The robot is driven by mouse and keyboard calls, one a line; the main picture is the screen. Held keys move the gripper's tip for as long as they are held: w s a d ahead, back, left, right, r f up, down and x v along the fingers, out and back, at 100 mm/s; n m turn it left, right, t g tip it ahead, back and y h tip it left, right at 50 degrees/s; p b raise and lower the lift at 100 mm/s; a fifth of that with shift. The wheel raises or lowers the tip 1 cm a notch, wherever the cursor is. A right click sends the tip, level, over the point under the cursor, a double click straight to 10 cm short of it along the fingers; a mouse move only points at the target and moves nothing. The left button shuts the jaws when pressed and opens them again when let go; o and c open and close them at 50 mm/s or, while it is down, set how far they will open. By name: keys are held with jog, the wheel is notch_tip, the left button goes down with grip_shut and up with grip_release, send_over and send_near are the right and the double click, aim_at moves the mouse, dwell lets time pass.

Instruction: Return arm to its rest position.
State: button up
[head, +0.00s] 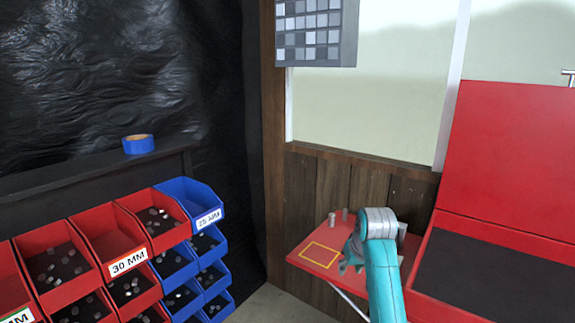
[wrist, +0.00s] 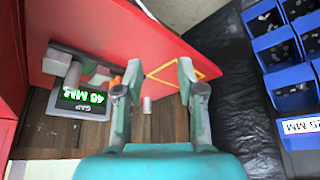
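My gripper (head: 351,265) is at the end of my teal arm, over the small red shelf (head: 297,257) in the head view. In the wrist view my gripper (wrist: 158,64) has its two fingers spread apart with nothing between them. The red shelf (wrist: 100,25) fills the upper part of that view. Its yellow square outline (wrist: 150,73) lies partly behind the fingers. The square (head: 320,256) looks empty in the head view. Whether the fingertips touch the shelf cannot be told.
A gauge reading 46 MM (wrist: 85,97) shows in the wrist view. Red and blue bins (head: 150,222) stand left, below blue tape (head: 138,145). A large open red chest (head: 505,150) stands close on the right.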

jog(key=s+f+t, duration=0.1)
jog(key=s+f, duration=0.4)
jog(key=f, duration=0.8)
jog(key=s+f+m+t, duration=0.1)
jog(key=s+f+t, duration=0.1)
jog(key=s+f, duration=0.8)
jog(key=s+f+t, duration=0.2)
jog(key=s+f, duration=0.4)
jog(key=s, duration=0.8)
jog(key=s+r+t, duration=0.1)
jog(key=s+r, duration=0.1)
jog(key=s, duration=0.8)
jog(key=s+r+t, duration=0.1)
jog(key=s+r, duration=0.1)
jog(key=s, duration=0.7)
jog(key=s+d+r+t, duration=0.1)
jog(key=s+r+t, duration=0.1)
jog(key=s+r, duration=1.2)
jog(key=shift+s+r+m+t+h, duration=0.3)
jog(key=shift+r+h, duration=0.1)
jog(key=shift+r, duration=0.15)
